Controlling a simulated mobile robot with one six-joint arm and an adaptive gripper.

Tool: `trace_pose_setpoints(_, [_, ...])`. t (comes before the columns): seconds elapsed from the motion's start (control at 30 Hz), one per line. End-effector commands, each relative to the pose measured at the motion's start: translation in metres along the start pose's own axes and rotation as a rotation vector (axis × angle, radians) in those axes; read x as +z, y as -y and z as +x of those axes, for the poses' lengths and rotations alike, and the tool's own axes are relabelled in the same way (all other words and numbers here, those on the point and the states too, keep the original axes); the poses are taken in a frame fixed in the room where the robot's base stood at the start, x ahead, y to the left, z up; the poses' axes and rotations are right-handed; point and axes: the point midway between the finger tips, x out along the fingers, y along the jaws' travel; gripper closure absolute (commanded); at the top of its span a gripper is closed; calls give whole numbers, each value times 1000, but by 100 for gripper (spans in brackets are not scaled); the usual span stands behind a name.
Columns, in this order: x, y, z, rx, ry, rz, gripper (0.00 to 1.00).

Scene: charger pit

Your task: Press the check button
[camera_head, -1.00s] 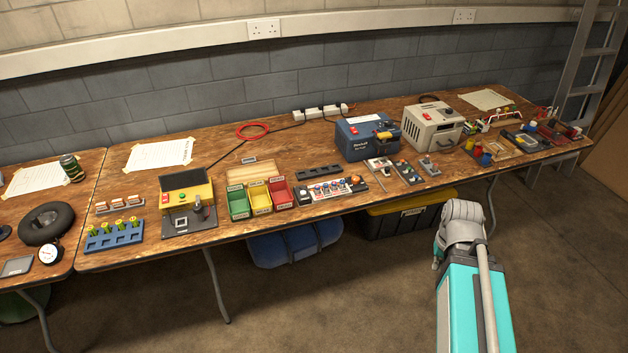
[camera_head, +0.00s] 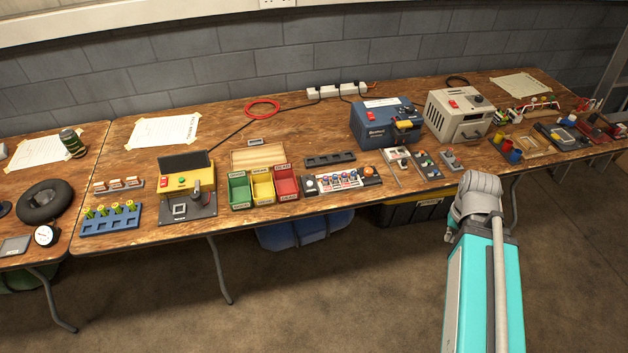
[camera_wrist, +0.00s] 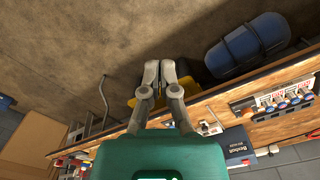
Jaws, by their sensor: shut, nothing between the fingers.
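No label reading "check" can be made out. A yellow tester box (camera_head: 172,191) with a red switch and a small green button (camera_head: 181,181) stands on the bench, its dark lid raised. A board with several coloured parts (camera_head: 343,181) has a pale round button (camera_head: 310,184) at its left end and an orange round button (camera_head: 369,173) at its right end. My gripper (camera_wrist: 160,68) is shut and empty in the wrist view, with floor and a yellow lid behind it. It stands apart from the bench things. In the head view my arm hides it.
Green, yellow and red bins (camera_head: 262,188) stand between tester and board. A blue box (camera_head: 384,124) and a beige box (camera_head: 458,115) stand behind, to the right. A blue rack (camera_head: 110,218) is left. Under the bench are a blue container (camera_head: 304,231) and a yellow-lidded crate.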

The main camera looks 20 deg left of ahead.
Motion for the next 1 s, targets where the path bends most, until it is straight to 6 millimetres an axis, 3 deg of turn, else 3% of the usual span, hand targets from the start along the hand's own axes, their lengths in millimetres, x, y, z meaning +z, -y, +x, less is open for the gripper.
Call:
trace_pose_setpoints(0.33, [-2,1,0,3,-1,-8,100])
trace_pose_setpoints(0.53, [-15,11,4,33,-14,-83,100])
trace_pose_setpoints(0.77, [-50,46,11,120,-46,-305,100])
trace_pose_setpoints(1.0, [-92,102,17,253,-87,-616,100])
